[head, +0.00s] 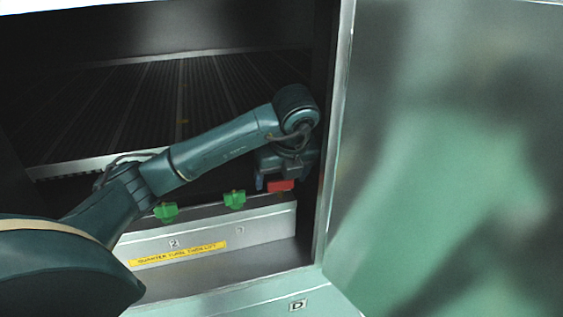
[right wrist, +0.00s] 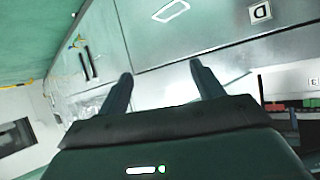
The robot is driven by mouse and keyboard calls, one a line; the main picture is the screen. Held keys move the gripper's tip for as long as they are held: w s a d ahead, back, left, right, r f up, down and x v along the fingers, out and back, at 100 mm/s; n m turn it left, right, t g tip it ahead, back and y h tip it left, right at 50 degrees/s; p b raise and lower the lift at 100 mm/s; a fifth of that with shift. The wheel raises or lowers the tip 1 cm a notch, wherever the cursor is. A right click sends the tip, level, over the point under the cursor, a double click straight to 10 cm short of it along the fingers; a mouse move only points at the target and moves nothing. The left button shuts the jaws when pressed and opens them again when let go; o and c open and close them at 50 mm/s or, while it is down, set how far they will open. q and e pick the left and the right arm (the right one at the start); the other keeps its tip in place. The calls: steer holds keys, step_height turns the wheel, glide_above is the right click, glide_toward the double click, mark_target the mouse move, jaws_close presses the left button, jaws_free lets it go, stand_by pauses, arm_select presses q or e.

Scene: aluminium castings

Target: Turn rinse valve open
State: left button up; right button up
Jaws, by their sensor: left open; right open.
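A red valve handle (head: 281,186) sits at the right end of a ledge inside the open cabinet. Two green valve handles (head: 235,199) (head: 166,211) sit to its left. None has a readable name, so I cannot tell which is the rinse valve. My left gripper (head: 276,181) is open, pointing down right at the red handle and partly hiding it; I cannot tell whether they touch. My right gripper (right wrist: 160,72) is open and empty in the right wrist view, in front of the cabinet's outside.
A yellow label strip (head: 178,254) runs along the metal panel (head: 265,228) under the handles. A large greenish door (head: 450,150) stands on the right, close to my left gripper. A panel marked D (head: 297,305) is below. A dark slatted bed (head: 190,95) lies behind.

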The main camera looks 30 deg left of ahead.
mark_target(282, 182)
arm_select(q)
step_height(282, 182, up, 10)
steer(key=p, duration=0.2)
steer(key=shift+f, duration=0.25)
steer(key=shift+s, duration=0.1)
stand_by(0.3)
